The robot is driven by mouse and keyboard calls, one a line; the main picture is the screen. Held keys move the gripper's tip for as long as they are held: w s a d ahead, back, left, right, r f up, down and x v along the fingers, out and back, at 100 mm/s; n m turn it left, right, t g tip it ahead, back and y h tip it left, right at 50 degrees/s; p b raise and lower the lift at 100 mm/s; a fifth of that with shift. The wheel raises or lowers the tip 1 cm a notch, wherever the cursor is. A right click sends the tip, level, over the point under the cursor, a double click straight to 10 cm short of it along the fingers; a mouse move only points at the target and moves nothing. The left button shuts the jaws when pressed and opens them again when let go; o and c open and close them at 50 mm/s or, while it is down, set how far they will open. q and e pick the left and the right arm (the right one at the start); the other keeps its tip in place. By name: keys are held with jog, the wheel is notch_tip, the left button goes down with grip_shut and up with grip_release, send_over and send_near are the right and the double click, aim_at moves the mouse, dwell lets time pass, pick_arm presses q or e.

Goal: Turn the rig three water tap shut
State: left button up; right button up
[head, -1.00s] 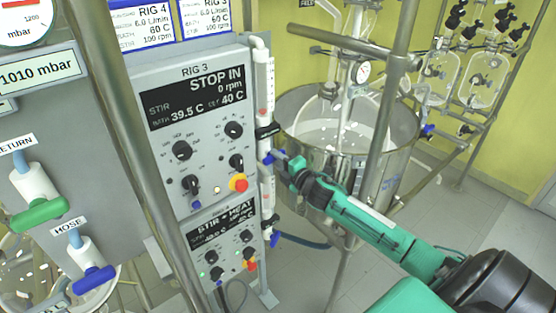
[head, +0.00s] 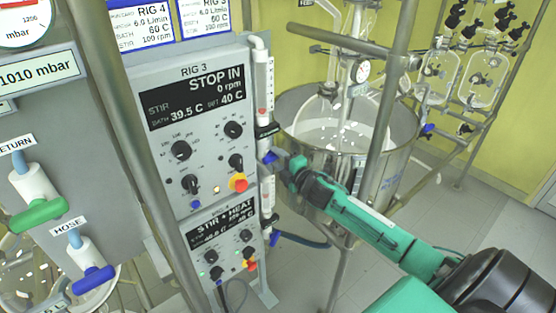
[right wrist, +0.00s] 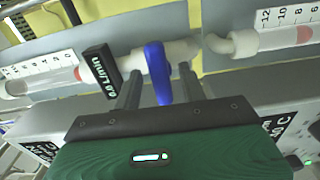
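The rig three panel (head: 196,130) reads "STOP IN 0 rpm". The clear flow tube (head: 264,85) runs down its right edge to a tap with a blue handle (head: 270,158). In the right wrist view, the blue handle (right wrist: 157,72) lies across the white pipe, beside a black "6.0 L/min" tag (right wrist: 101,77). My right gripper (head: 279,162) is at this tap. Its two dark fingers (right wrist: 160,88) stand on either side of the handle, with a small gap visible at the left finger. My left gripper is not in view.
A steel vessel (head: 400,135) stands close behind my right arm, with a steel frame post (head: 377,150) in front of it. Another blue tap (head: 274,238) sits lower by the second panel (head: 223,240). Green (head: 40,212) and blue (head: 94,280) hose taps are at left.

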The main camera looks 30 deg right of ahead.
jog(key=shift+s+f+b, duration=0.15)
jog(key=shift+s+b, duration=0.15)
jog(key=shift+s, duration=0.35)
jog(key=s+d+b, duration=0.1)
jog(key=s+b, duration=0.3)
jog(key=s, duration=0.8)
jog(key=shift+s, duration=0.25)
jog(key=shift+d, duration=0.1)
